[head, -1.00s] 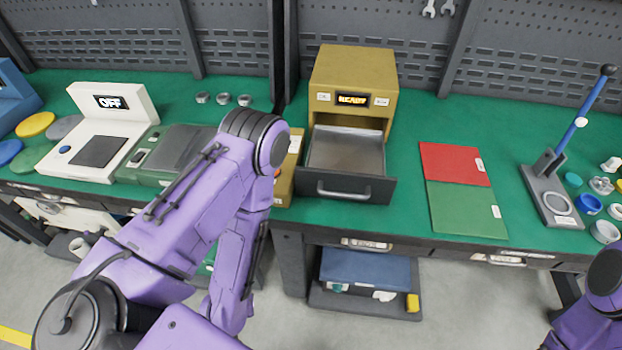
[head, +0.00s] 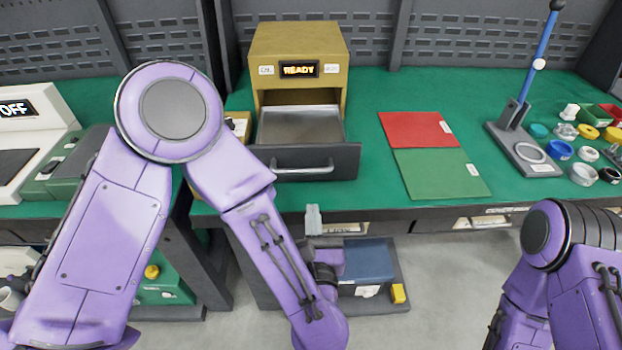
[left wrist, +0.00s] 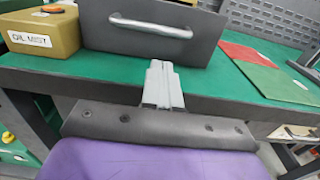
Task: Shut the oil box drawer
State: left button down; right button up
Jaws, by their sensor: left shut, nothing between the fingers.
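The yellow oil box (head: 300,45) stands on the green bench with a lit READY display. Its grey drawer (head: 300,128) is pulled out toward me and looks empty. The dark drawer front with its silver handle (head: 302,168) faces me, and the handle also shows in the left wrist view (left wrist: 153,25). My left gripper (head: 313,212) is shut and empty, at the bench's front edge, below and in front of the handle. In the left wrist view its closed fingers (left wrist: 161,70) point toward the drawer front, apart from the handle as far as I can tell. My right gripper is out of view.
A box labelled OIL MIST (left wrist: 40,32) sits left of the drawer. Red (head: 416,130) and green (head: 438,172) mats lie to the right. A press with a blue lever (head: 536,75) and several small rings stand further right. Under the bench is a shelf with a blue box (head: 367,261).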

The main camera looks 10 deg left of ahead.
pick_arm(q)
jog(key=p+x, duration=0.2)
jog(key=x, duration=0.8)
jog(key=shift+w+a, duration=0.1)
jog(key=shift+w, duration=0.25)
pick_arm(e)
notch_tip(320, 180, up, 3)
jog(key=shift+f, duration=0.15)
pick_arm(q)
jog(key=shift+f, duration=0.1)
